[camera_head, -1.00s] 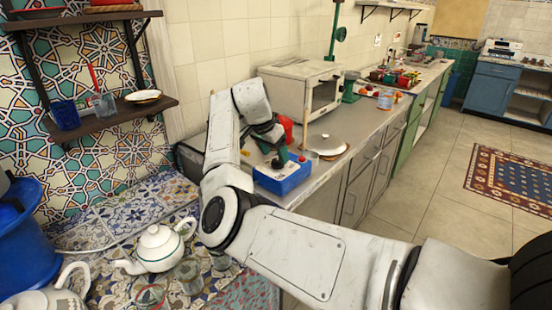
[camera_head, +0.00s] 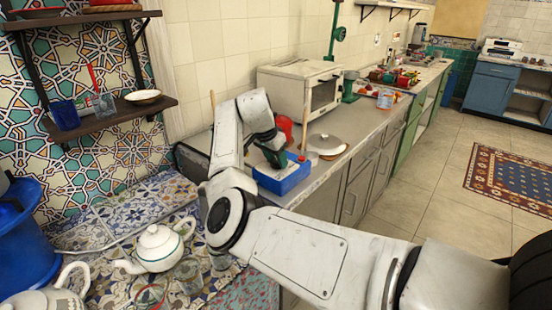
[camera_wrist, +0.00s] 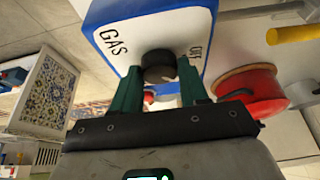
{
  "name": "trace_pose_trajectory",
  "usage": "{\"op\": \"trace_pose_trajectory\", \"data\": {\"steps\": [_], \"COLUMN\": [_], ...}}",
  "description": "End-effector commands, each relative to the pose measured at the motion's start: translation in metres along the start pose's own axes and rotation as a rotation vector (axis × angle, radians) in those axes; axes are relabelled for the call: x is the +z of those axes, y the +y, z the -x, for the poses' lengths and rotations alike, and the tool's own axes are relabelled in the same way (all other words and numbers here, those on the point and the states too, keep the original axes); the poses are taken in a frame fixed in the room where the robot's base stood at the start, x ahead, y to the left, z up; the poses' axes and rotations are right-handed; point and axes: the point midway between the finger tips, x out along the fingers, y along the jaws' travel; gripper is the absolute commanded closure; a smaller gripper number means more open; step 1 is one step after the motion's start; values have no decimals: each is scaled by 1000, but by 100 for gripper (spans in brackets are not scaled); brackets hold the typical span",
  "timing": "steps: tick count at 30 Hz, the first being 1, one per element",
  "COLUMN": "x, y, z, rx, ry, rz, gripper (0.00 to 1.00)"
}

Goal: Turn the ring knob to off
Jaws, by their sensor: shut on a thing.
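The ring knob (camera_wrist: 158,66) is a short dark cylinder on the white face of a blue box (camera_wrist: 152,12). The face reads "GAS" on the left and a shorter word, apparently "OFF", on the right. My gripper (camera_wrist: 157,82) has its two green fingers on either side of the knob, shut on it. In the head view the blue box (camera_head: 284,179) sits on the grey counter, with my gripper (camera_head: 279,158) above its top. The knob is hidden there, and its pointing direction is not clear.
A red pot (camera_wrist: 250,90) is close to the right finger in the wrist view. A white teapot (camera_head: 160,247) and glasses are on the tiled surface below my arm.

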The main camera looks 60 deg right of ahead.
Motion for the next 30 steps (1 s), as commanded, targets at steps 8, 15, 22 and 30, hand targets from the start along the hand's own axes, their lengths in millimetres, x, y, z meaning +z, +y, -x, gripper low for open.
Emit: {"op": "trace_pose_trajectory", "data": {"steps": [8,15,22,30], "x": [0,-1,-3,-3], "y": [0,1,2,4], "z": [0,3,5,5], "rx": [-1,-21,-77,-166], "ry": [0,1,2,1], "rz": [2,53,192,407], "gripper": [87,87,87,87]}}
